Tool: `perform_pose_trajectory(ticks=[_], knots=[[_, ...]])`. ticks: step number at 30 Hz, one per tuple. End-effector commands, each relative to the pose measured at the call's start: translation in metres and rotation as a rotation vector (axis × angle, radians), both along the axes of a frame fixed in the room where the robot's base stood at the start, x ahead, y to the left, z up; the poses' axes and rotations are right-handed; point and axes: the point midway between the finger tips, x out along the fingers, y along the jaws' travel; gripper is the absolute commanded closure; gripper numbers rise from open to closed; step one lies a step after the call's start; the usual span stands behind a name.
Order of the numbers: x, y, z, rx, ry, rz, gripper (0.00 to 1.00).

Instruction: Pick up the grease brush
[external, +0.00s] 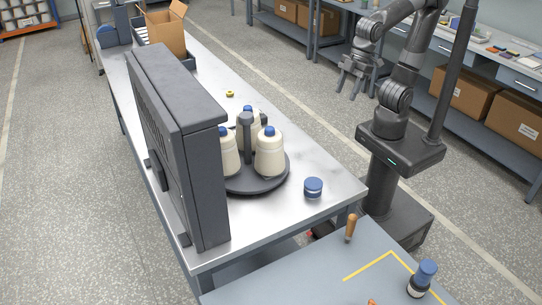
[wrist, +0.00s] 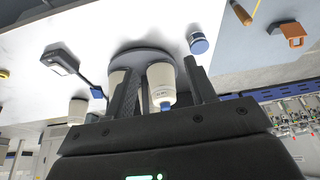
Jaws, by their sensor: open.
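A tool with an orange-brown wooden handle (external: 351,227) stands near the back edge of the blue-grey table; it appears to be the grease brush, but its lower end is too small to make out. In the wrist view its wooden handle (wrist: 241,14) shows at the top, cut by the frame edge. My gripper (external: 353,88) is raised beyond the metal bench, well away from the handle, open and empty. In the wrist view, its two dark fingers (wrist: 163,88) stand apart, with a cream bottle beyond them.
Cream bottles (external: 269,153) with blue caps stand on a dark round tray (external: 262,184). A blue-lidded tin (external: 313,187) is near the bench corner. A tall grey cabinet (external: 180,140) blocks the bench's left side. A blue-topped dark bottle (external: 421,279) stands beside yellow tape.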

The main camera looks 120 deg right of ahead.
Motion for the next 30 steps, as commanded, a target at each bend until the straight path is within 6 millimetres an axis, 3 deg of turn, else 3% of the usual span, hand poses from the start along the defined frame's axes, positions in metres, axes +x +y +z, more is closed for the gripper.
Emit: perform_pose_trajectory(ticks=[8,14,21,30], knots=[[0.069,0.058,-0.019,-0.005,0.102,0.069,0.49],[0.112,0.107,-0.046,-0.016,0.168,0.113,0.49],[0.151,0.175,-0.096,-0.039,0.248,0.164,0.49],[0.176,0.256,-0.17,-0.077,0.334,0.219,0.49]])
